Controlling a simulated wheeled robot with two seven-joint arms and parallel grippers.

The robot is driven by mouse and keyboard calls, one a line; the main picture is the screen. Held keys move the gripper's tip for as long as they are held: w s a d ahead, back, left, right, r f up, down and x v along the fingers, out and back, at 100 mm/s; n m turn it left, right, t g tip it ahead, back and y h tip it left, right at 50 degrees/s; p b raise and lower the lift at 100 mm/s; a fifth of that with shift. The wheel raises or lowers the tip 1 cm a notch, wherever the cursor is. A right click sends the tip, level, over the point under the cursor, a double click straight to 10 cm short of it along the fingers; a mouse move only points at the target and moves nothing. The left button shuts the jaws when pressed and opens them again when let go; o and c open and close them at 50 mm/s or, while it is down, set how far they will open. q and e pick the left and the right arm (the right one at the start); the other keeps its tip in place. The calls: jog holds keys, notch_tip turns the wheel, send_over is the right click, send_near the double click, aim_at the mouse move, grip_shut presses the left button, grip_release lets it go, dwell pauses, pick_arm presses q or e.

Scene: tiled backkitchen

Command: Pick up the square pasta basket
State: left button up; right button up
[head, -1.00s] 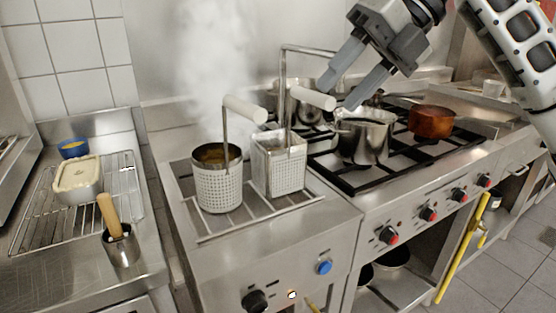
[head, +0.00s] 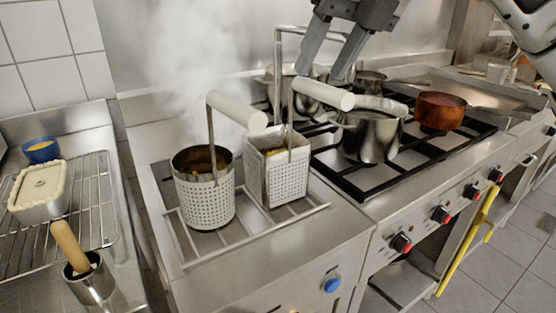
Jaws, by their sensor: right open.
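The square pasta basket (head: 285,178) is a perforated metal box standing upright on the rack of the steaming cooker, right of the round basket. Its thin metal stem rises to a white handle (head: 323,93). My right gripper (head: 322,73) is open and empty. Its two fingertips point down and appear just above the white handle in the picture; I cannot tell the gap in depth. My left gripper is not in view.
A round perforated basket (head: 206,200) with its own white handle (head: 237,110) stands close on the left. A steel pot (head: 368,138) and a copper pan (head: 440,111) sit on the stove at right. Steam rises behind the baskets.

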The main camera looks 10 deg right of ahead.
jog(key=x, duration=0.6)
jog(key=shift+s+a+f, duration=0.1)
jog(key=shift+a+f, duration=0.15)
jog(key=shift+a, duration=0.1)
jog(key=shift+r, duration=0.1)
grip_shut()
